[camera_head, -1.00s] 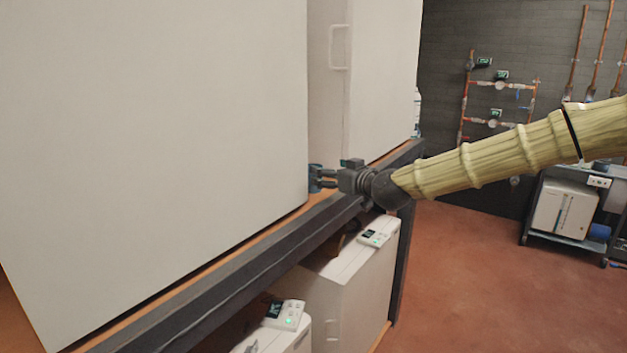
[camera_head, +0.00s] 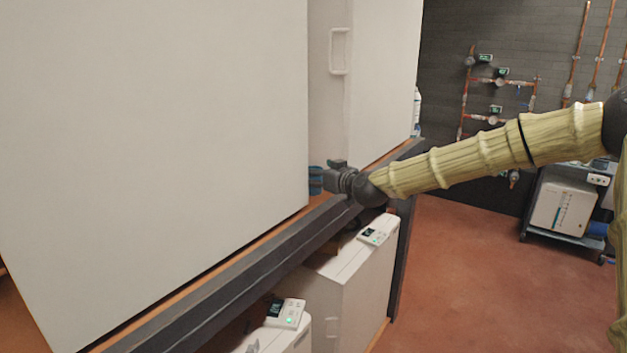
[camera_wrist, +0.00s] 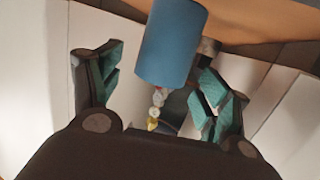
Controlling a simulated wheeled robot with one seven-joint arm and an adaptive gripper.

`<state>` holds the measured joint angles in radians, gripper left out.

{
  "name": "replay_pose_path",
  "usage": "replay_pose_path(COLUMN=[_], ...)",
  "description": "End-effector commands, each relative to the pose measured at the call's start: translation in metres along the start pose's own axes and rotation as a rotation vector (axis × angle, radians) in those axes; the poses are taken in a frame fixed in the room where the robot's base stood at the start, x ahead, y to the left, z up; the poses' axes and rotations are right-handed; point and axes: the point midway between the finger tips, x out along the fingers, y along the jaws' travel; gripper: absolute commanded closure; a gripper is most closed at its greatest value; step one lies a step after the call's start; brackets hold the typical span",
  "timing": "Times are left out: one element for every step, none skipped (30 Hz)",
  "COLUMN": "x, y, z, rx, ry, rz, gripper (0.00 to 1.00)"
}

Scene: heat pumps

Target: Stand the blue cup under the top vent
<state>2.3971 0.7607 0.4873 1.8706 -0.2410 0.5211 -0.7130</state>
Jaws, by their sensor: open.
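The blue cup (camera_head: 315,181) shows at the right edge of the large near white cabinet, in the gap before the farther one, on the orange-topped shelf. The cabinet edge and my gripper hide part of it. In the wrist view the cup (camera_wrist: 170,42) is large at the top middle. My gripper (camera_head: 326,179) is right at the cup in the head view. In the wrist view my gripper (camera_wrist: 160,88) is open, its teal-padded fingers either side of the cup, with gaps visible. Finger contact is not visible. I cannot make out the top vent.
The near white cabinet (camera_head: 160,120) stands close on the left, and the farther cabinet (camera_head: 385,80) has a handle (camera_head: 339,50). The dark shelf edge (camera_head: 250,265) runs below, with white units (camera_head: 350,285) underneath. Open floor (camera_head: 470,270) lies right.

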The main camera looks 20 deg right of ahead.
Motion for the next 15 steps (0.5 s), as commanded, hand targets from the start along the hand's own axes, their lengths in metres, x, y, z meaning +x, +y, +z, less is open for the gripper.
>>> replay_pose_path(x=[0.004, 0.006, 0.01, 0.012, 0.015, 0.018, 0.02, 0.021, 0.023, 0.024, 0.025, 0.026, 0.026, 0.026, 0.027], y=[0.0, 0.0, 0.0, 0.0, 0.0, 0.0, 0.0, 0.0, 0.0, 0.0, 0.0, 0.0, 0.0, 0.0, 0.0], z=[-0.002, -0.002, -0.002, -0.002, -0.002, -0.001, -0.002, -0.002, -0.002, -0.001, -0.001, -0.001, 0.0, 0.0, 0.0], rx=[0.001, 0.001, 0.0, 0.0, 0.0, 0.0, 0.0, -0.001, -0.001, -0.001, -0.001, -0.001, -0.001, -0.001, -0.001], ry=[0.0, 0.0, 0.0, 0.0, 0.0, 0.0, 0.0, 0.001, 0.001, 0.001, 0.001, 0.0, 0.0, 0.0, 0.001], rz=[0.0, 0.0, 0.0, 0.0, 0.0, 0.0, 0.0, 0.0, 0.0, 0.0, 0.0, 0.0, 0.0, 0.0, 0.0], gripper=[0.23, 0.23, 0.23, 0.23, 0.23, 0.23, 0.23, 0.23, 0.23, 0.23, 0.23, 0.23, 0.23, 0.23, 0.23])
